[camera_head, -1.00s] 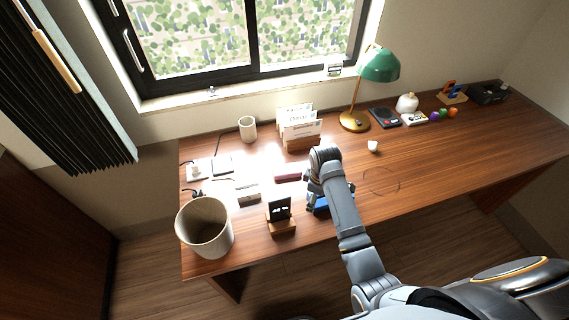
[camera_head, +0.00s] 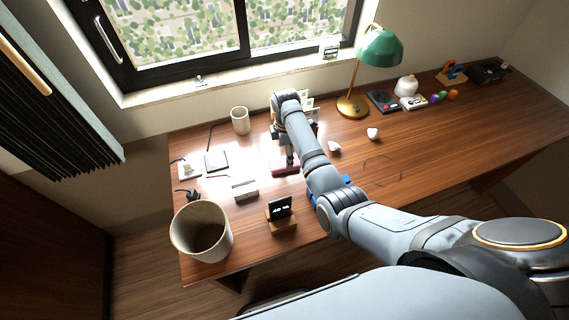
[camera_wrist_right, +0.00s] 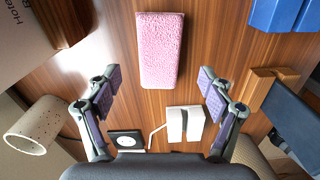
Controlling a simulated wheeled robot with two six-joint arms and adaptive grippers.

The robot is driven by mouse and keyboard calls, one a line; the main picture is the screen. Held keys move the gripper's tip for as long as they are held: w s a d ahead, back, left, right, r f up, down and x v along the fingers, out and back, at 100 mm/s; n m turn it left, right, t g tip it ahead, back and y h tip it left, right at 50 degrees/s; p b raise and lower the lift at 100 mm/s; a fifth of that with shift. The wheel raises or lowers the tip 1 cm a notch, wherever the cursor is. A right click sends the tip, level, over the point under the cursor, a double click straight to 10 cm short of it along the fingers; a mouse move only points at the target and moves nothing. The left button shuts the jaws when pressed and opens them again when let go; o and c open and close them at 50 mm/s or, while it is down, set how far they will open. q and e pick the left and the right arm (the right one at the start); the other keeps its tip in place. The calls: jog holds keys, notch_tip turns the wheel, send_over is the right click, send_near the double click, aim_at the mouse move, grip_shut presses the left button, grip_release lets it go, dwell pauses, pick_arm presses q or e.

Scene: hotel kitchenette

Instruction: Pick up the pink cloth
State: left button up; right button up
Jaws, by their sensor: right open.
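The pink cloth (camera_wrist_right: 160,50) is a folded, fluffy rectangle lying flat on the wooden desk, at the top middle of the right wrist view. In the head view only part of the cloth (camera_head: 284,167) shows, beside my right arm. My right gripper (camera_wrist_right: 157,84) is open and empty, its two fingers wide apart, one toward each side of the cloth's near end. In the head view my right gripper (camera_head: 289,150) is over the desk close to the cloth and partly hidden by its own arm. My left gripper is not in view.
A white slotted block (camera_wrist_right: 186,124) and black pad (camera_wrist_right: 126,143) lie near the cloth. A speckled cup (camera_wrist_right: 38,128), clock on a wooden stand (camera_head: 281,208), blue item (camera_wrist_right: 288,12) and large bin (camera_head: 202,230) stand around. The lamp (camera_head: 352,106) is farther right.

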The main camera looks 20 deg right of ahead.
jog(key=shift+s+f, duration=0.1)
jog(key=shift+f, duration=0.65)
notch_tip(320, 180, down, 3)
jog(key=shift+r, duration=0.1)
jog(key=shift+w+f, duration=0.2)
jog(key=shift+f, duration=0.2)
jog(key=shift+s+r, duration=0.1)
jog(key=c, duration=0.4)
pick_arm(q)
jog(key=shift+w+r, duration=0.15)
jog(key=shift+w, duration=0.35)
pick_arm(e)
jog(key=c, duration=0.8)
